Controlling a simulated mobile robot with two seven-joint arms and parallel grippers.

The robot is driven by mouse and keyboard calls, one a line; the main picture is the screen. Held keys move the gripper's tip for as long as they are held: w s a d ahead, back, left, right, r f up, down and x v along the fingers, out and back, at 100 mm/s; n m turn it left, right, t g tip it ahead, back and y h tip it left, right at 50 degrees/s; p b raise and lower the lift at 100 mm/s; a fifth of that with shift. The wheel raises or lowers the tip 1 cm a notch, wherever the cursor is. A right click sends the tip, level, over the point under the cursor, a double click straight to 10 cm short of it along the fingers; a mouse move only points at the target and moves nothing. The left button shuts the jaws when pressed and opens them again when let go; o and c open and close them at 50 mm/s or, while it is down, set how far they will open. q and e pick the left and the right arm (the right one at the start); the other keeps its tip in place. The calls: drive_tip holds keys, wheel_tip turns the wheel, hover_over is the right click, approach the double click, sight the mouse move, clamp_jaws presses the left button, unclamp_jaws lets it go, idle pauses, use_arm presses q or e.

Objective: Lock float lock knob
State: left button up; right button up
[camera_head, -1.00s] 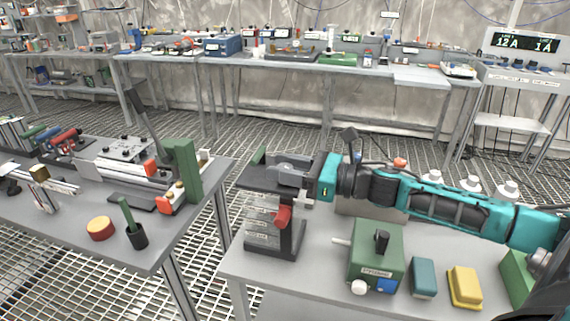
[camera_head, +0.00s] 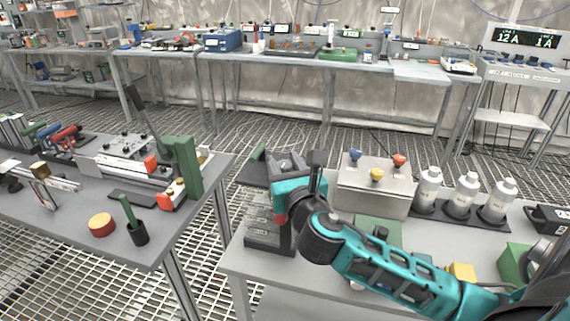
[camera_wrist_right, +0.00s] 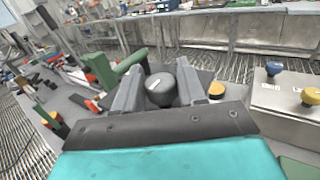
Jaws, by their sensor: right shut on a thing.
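A dark round knob (camera_wrist_right: 160,90) with a white pointer mark sits between the fingers of my right gripper (camera_wrist_right: 157,86) in the right wrist view. The pointer slants toward the upper right of that picture. In the head view my right gripper (camera_head: 287,164) is over the dark stand (camera_head: 262,243) at the front bench's left end, and my arm hides much of the stand's front. The gripper is shut on the knob. A green handle (camera_wrist_right: 131,62) shows just left of the fingers. My left gripper is out of view.
A steel box (camera_head: 372,190) with blue, yellow and red knobs stands right of the gripper, with several white bottles (camera_head: 428,186) beyond. My forearm covers much of a green box (camera_head: 378,232). A gap separates this bench from the left bench (camera_head: 75,213).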

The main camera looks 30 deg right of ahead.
drive_tip(key=m+g+h, duration=0.2)
drive_tip(key=m+h, duration=0.1)
drive_tip(key=h, duration=0.1)
drive_tip(key=m+g+h, duration=0.3)
drive_tip(key=h, duration=0.1)
drive_tip(key=shift+w+a+m+g+h, duration=0.1)
drive_tip(key=shift+a+m+g+h, duration=0.05)
drive_tip(key=shift+m+g+h, duration=0.15)
drive_tip(key=m+g+h, duration=0.2)
drive_tip(key=m+g, duration=0.1)
drive_tip(key=g, duration=0.1)
drive_tip(key=m+g+h, duration=0.1)
drive_tip(key=m+g, duration=0.1)
drive_tip(key=g, duration=0.2)
drive_tip(key=shift+m+h, duration=0.4)
drive_tip(key=o, duration=0.9)
